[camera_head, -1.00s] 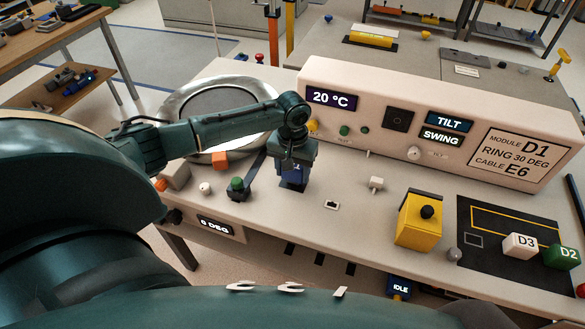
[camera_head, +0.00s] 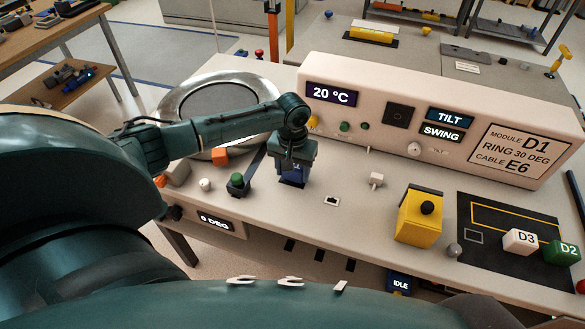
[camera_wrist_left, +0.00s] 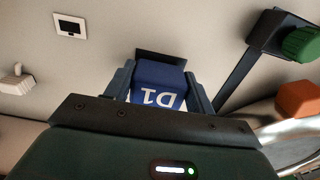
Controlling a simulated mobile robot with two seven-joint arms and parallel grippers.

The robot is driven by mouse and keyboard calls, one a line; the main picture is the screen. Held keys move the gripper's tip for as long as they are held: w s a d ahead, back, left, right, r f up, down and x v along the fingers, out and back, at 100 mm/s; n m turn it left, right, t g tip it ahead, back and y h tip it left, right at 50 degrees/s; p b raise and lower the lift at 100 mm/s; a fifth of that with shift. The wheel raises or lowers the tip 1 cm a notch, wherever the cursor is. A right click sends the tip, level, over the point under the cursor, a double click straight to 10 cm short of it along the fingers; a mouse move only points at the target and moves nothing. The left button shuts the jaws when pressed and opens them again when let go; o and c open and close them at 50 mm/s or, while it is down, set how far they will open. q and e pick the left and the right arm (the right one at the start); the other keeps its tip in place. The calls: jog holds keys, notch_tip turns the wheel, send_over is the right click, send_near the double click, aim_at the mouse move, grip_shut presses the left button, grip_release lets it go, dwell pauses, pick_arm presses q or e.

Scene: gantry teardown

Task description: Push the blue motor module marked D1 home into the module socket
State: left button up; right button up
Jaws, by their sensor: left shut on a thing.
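The blue motor module D1 (camera_head: 292,170) stands upright under my left gripper (camera_head: 293,166) on the bench, left of the middle. In the left wrist view the module (camera_wrist_left: 158,84) sits between the two fingers of my left gripper (camera_wrist_left: 158,92), its D1 marking facing the camera. The gripper is shut on it. A dark rectangle, seemingly the module socket (camera_wrist_left: 160,56), shows at the module's far end in the left wrist view. How deep the module sits in it I cannot tell. My right gripper is not in view.
A large round ring (camera_head: 170,98) lies left behind the gripper. A green knob (camera_head: 237,183) on a dark lever and an orange block (camera_head: 220,156) are close by on the left. A yellow box (camera_head: 419,216), white D3 (camera_head: 520,240) and green D2 (camera_head: 562,251) stand at right.

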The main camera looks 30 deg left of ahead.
pick_arm(q)
jog(key=shift+f, duration=0.45)
jog(key=o, duration=1.2)
jog(key=shift+c, duration=0.2)
jog(key=shift+f, duration=0.1)
jog(key=shift+r, duration=0.25)
notch_tip(320, 180, up, 17)
jog(key=p, duration=0.2)
jog(key=shift+f, duration=0.15)
